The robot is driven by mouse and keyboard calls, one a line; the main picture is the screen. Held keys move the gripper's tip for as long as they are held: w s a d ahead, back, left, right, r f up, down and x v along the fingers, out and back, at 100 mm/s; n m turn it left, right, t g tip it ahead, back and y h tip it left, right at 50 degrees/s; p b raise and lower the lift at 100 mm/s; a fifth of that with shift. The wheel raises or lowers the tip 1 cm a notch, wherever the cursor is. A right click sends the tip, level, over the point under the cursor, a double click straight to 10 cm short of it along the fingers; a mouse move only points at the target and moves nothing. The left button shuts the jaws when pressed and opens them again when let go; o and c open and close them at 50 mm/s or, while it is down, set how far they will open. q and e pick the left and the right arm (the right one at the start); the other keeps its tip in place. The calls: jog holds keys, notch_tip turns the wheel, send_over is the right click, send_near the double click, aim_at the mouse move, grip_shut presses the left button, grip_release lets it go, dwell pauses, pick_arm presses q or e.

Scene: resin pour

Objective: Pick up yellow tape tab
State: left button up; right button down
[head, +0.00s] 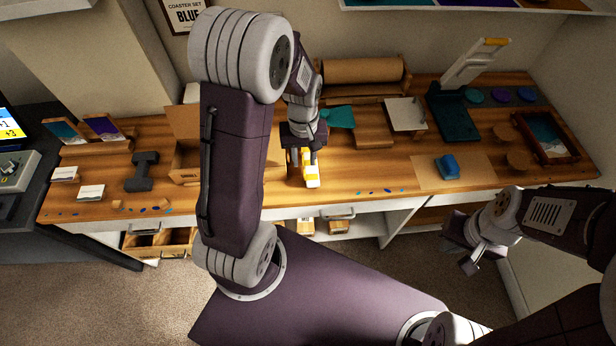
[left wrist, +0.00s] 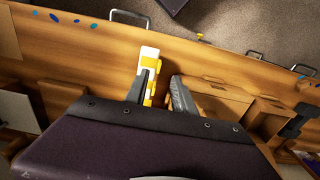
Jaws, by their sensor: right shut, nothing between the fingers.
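A yellow-and-white piece (head: 312,182) lies on the wooden table near its front edge, below my left gripper. It also shows in the left wrist view (left wrist: 149,52), partly covered by one finger. I cannot tell whether the yellow part is a separate tab. My left gripper (head: 303,157) points down with its fingers apart. In the left wrist view (left wrist: 161,88) one finger overlaps the yellow-and-white piece and the other is clear of it, with wood between. I cannot tell whether the finger touches it. My right gripper (head: 471,263) is shut and empty, off the table at the right.
An open cardboard box (head: 186,160) stands left of my left gripper, partly behind my arm. A blue block (head: 447,167) lies on a tan sheet (head: 476,177) at the right. A brown roll (head: 362,76) is at the back. A small yellow bit (left wrist: 200,37) shows at the table edge.

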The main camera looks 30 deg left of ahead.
aim_at(311, 175)
pick_arm(q)
jog(key=shift+w+d+f, duration=0.1)
jog(key=shift+f, duration=0.8)
notch_tip(311, 175, down, 4)
jog(key=shift+f, duration=0.65)
grip_shut()
